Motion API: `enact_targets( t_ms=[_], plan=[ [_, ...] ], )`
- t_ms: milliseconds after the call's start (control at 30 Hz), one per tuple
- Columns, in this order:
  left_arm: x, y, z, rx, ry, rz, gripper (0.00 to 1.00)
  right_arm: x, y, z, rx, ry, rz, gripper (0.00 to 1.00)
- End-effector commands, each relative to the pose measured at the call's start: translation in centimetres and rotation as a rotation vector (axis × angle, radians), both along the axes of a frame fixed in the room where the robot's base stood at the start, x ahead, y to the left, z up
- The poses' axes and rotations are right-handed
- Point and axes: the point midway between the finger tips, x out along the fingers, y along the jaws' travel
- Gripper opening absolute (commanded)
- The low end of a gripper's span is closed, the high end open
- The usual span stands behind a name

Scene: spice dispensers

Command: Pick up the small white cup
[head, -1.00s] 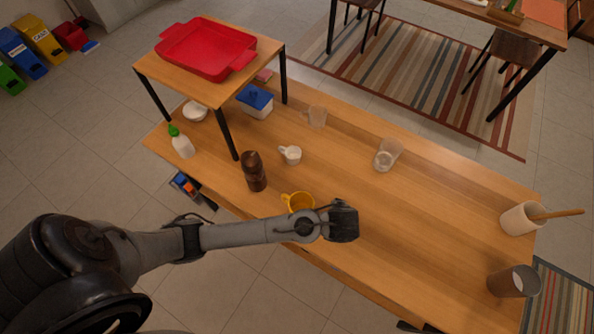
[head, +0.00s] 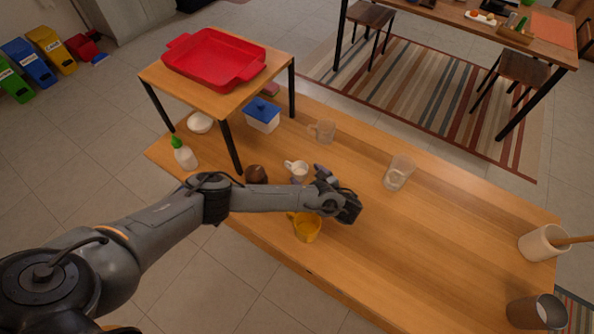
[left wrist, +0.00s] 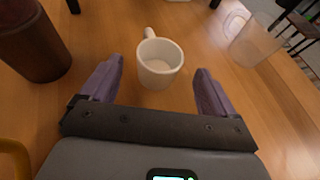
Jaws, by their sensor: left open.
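The small white cup (head: 296,169) stands upright on the wooden table, just beyond my left gripper in the head view. In the left wrist view the white cup (left wrist: 159,63) sits ahead of my left gripper (left wrist: 159,82), centred between the two purple fingers, with its handle pointing away to the upper left. My left gripper (head: 311,174) is open and empty, low over the table. Whether the fingertips reach alongside the cup is hard to tell. My right gripper is not in view.
A brown bottle (left wrist: 32,40) stands left of the gripper, and a yellow mug (head: 307,228) is under the left arm. A small raised shelf holds a red tray (head: 213,60).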

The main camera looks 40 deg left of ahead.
Motion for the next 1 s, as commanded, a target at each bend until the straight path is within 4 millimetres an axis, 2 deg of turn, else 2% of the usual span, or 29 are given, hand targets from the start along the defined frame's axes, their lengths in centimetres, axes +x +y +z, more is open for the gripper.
enact_targets(
  t_ms=[267, 400, 733, 1000],
  plan=[
    [0.5, 2.9, -0.6, 0.001, 0.000, 0.002, 0.89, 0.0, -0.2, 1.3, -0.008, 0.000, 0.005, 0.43],
    [0.8, 4.2, -1.4, -0.001, 0.000, 0.001, 0.89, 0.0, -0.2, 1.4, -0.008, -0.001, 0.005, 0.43],
    [1.0, 4.7, -1.7, -0.004, -0.001, 0.000, 0.89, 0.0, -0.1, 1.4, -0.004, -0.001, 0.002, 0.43],
    [1.0, 4.7, -1.7, -0.004, -0.001, 0.000, 0.49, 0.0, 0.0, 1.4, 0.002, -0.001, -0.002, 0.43]
  ],
)
